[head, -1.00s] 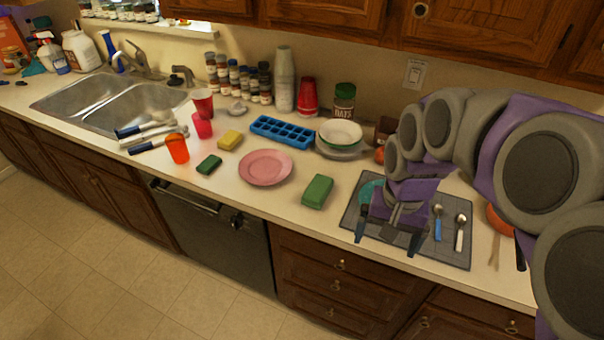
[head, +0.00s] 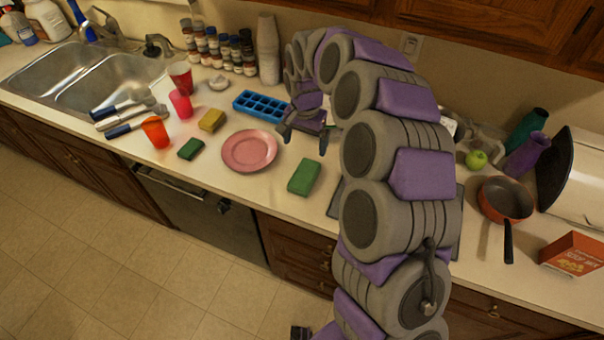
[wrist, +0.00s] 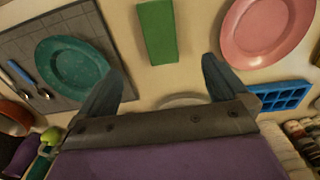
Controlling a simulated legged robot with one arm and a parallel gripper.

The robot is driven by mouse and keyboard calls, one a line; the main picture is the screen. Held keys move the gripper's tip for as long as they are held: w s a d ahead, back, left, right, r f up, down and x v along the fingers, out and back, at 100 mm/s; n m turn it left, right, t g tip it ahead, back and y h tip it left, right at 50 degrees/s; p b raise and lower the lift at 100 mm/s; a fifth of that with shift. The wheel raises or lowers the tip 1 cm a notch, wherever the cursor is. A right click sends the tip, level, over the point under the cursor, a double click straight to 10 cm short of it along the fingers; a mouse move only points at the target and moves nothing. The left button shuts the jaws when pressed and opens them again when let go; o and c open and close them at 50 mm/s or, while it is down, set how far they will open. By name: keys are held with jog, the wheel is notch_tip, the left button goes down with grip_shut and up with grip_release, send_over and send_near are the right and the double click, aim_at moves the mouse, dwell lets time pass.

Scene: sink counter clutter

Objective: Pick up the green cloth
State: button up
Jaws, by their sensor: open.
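The green cloth (head: 304,176) looks like a thick folded rectangle. It lies flat on the counter to the right of the pink plate (head: 249,150). In the wrist view the cloth (wrist: 157,32) is at the top middle, beyond the fingertips. My gripper (head: 304,138) is open and empty, behind the cloth as seen from the head and apart from it. In the wrist view my gripper (wrist: 163,70) shows bare counter between its fingers. A smaller dark green block (head: 190,148) lies left of the plate.
A blue ice tray (head: 262,106) stands behind the pink plate. In the wrist view a teal plate (wrist: 72,66) lies on a grey mat (wrist: 22,88). A frying pan (head: 505,200) and a red box (head: 573,253) are at the right. Cups and a yellow sponge (head: 212,120) stand left.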

jog(key=b, duration=0.2)
send_near(304, 173)
notch_tip(304, 173, down, 5)
jog(key=shift+a+f, duration=0.1)
jog(key=shift+a, duration=0.05)
jog(key=shift+w+d+f+b, duration=0.15)
jog(key=shift+f+b, duration=0.3)
jog(key=shift+f, duration=2.2)
jog(key=c, duration=1)
jog(key=shift+r, duration=0.1)
jog(key=shift+d+r+p, duration=0.1)
jog(key=shift+r+p, duration=0.25)
jog(key=shift+r, duration=0.5)
jog(key=shift+s+r, duration=0.2)
jog(key=shift+r, duration=0.85)
jog(key=s+d+r+p, duration=0.1)
jog(key=s+d+p, duration=0.1)
jog(key=s, duration=1.3)
jog(key=shift+s+d, duration=0.2)
jog(key=shift+s, duration=0.1)
jog(key=shift+r, duration=0.1)
